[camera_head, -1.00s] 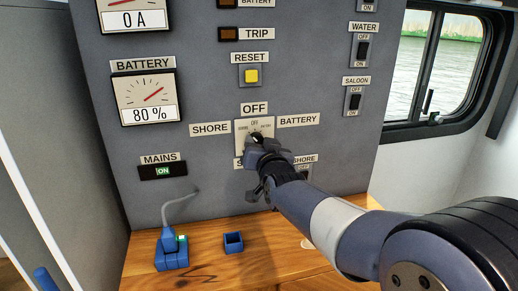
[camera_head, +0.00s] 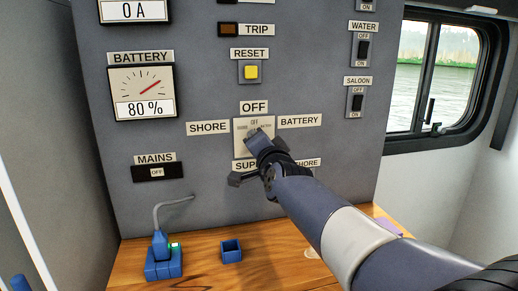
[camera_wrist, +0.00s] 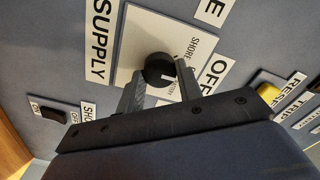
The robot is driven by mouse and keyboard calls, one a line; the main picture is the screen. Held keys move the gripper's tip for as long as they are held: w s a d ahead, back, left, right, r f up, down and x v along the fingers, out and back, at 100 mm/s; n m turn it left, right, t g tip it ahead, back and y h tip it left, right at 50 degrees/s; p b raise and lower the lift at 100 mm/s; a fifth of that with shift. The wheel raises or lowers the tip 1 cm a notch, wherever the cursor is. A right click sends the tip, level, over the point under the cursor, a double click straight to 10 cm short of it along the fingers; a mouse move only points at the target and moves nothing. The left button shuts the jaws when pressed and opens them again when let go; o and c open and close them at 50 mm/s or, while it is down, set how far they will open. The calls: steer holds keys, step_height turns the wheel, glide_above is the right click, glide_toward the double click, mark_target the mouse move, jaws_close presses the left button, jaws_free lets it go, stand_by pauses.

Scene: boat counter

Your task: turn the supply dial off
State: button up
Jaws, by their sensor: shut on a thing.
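The supply dial's black knob (camera_wrist: 157,67) sits on a pale square plate (camera_wrist: 135,38) in the wrist view. My gripper (camera_wrist: 160,80) is shut on the knob, with a finger on either side. A white mark on the knob points to the lower right, on the OFF label's (camera_wrist: 217,76) side; its exact setting is partly hidden. In the head view, the plate (camera_head: 241,128) shows beneath the OFF label (camera_head: 254,107), and my gripper (camera_head: 256,143) covers the knob. The MAINS indicator (camera_head: 157,173) reads OFF.
SHORE (camera_head: 208,128) and BATTERY (camera_head: 300,121) labels flank the dial. A yellow reset button (camera_head: 251,72) is above it. WATER (camera_head: 364,50) and SALOON (camera_head: 357,102) switches are at right. A blue plug (camera_head: 162,258) and blue box (camera_head: 231,250) stand on the wooden counter (camera_head: 280,262).

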stand_by(0.3)
steer(key=o, duration=1)
steer(key=v, duration=1)
steer(key=shift+s+p, duration=0.35)
steer(key=shift+s, duration=0.05)
steer(key=shift+w, duration=0.1)
